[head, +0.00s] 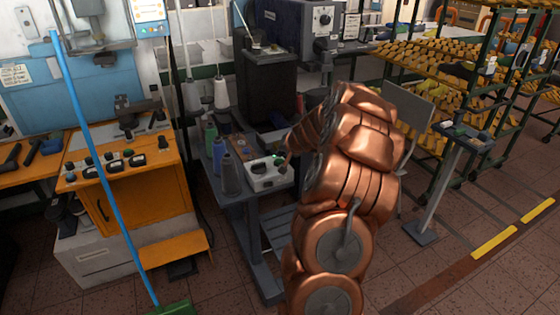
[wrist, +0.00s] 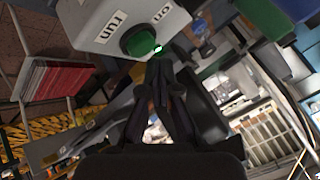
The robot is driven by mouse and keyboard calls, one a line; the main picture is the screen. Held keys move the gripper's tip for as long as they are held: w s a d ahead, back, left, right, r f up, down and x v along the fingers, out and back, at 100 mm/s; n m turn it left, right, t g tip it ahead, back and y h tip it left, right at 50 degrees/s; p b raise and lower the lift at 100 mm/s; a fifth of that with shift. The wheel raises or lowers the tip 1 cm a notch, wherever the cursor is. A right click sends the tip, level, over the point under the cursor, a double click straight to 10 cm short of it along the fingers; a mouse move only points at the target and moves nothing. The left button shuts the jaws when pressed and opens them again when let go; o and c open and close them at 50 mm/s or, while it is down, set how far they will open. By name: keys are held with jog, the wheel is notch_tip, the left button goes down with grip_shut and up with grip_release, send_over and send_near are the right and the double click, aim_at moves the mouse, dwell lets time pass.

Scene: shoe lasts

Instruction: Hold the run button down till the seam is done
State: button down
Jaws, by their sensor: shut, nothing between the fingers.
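The run button (wrist: 140,43) is a green round cap on a light grey control box (wrist: 98,22), beside a label reading "run". A second label reads "on". My gripper (wrist: 160,64) is shut and empty, its fingertips right at the lower right edge of the green button. A small bright green glow shows there. I cannot tell whether the button is pressed in. In the head view the control box (head: 262,183) sits on a grey-blue stand, and my copper arm reaches to its right side. My gripper's fingers are not clearly visible there.
Bottles and thread cones (head: 220,92) stand left and behind the box. A blue pole (head: 95,165) leans at the left before an orange bench (head: 135,200). Racks of yellow shoe lasts (head: 425,65) stand at the right. Tiled floor is open at lower right.

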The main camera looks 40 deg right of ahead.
jog(key=shift+f, duration=0.1)
dwell(0.4)
jog(key=shift+f+b, duration=0.35)
jog(key=shift+b, duration=0.15)
